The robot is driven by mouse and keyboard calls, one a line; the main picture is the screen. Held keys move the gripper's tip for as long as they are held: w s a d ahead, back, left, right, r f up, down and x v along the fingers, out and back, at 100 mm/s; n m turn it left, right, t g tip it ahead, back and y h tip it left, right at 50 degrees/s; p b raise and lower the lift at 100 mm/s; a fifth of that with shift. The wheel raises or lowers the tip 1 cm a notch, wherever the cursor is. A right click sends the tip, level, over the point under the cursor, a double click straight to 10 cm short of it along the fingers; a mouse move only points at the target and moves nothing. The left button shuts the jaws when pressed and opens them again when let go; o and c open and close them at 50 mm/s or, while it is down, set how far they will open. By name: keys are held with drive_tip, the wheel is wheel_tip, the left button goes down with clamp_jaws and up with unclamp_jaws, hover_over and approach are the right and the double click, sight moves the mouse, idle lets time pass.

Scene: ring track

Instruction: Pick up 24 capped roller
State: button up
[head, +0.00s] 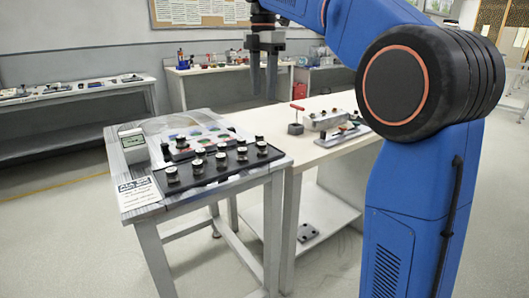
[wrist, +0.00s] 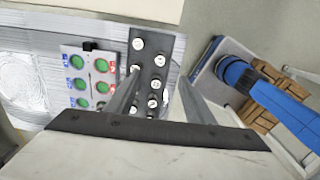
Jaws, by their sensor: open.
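Several capped rollers, black with pale caps, stand in two rows on a dark tray (head: 222,174) on the near grey table. One capped roller (head: 172,174) is at the tray's front left corner. I cannot read any number 24, so I cannot tell which roller it marks. My gripper (head: 264,92) is open and empty, pointing down, high above the tables. In the wrist view my gripper (wrist: 157,76) has its two fingers spread, with the tray (wrist: 170,47) and rollers far below. A roller cap (wrist: 138,44) shows clearly there; the fingers partly hide the lower rollers.
A white panel with green circles (wrist: 75,62) lies beside the tray. A small display box (head: 133,142) and a printed card (head: 138,194) sit at the table's left. A cream bench (head: 318,152) adjoins, bearing a red-handled tool (head: 296,122) and a grey device (head: 326,120).

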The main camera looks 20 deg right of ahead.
hover_over(262, 143)
drive_tip(key=f, duration=1.2)
drive_tip(key=shift+w+d, duration=0.15)
drive_tip(key=shift+d, duration=0.1)
drive_tip(key=shift+s+a+f, duration=0.1)
drive_tip(key=shift+a+f, duration=0.05)
drive_tip(key=shift+f, duration=1.2)
drive_tip(key=shift+s+a+f, duration=0.1)
drive_tip(key=shift+f, duration=1.25)
clamp_jaws()
